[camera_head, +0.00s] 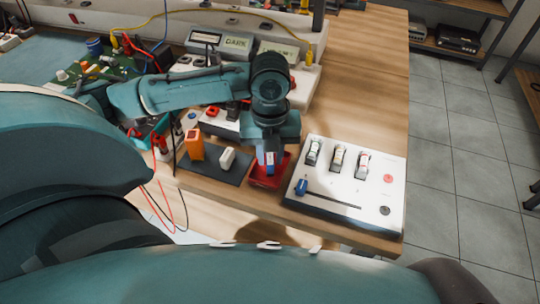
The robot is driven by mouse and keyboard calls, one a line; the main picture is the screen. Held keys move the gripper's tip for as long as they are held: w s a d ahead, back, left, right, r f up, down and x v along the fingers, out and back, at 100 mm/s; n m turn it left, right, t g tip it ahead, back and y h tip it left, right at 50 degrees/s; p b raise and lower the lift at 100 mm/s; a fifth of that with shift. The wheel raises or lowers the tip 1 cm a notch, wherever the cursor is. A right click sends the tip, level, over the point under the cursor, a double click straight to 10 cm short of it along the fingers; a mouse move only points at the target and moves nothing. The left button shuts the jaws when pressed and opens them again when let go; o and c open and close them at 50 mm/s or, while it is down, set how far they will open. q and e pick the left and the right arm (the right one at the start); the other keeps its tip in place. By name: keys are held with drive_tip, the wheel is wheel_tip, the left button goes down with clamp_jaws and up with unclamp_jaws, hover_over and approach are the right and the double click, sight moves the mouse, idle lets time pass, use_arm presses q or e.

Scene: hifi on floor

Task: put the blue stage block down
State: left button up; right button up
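My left gripper (269,158) points down from the arm that comes in from the left. The block is over a shallow red tray (256,179) near the table's front edge. I cannot tell whether the block touches the tray floor, because the fingers and wrist hide part of it. My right gripper is not in view.
Left of the tray, a dark mat (210,168) holds an orange block (196,144) and a white block (227,158). Right of it is a white panel (335,218) with toggle switches and a blue slider knob (301,187). Devices and cables crowd the back; bare wood lies at back right.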

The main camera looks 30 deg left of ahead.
use_arm(q)
wheel_tip(320, 180, up, 11)
drive_tip(key=p, duration=0.1)
idle(0.7)
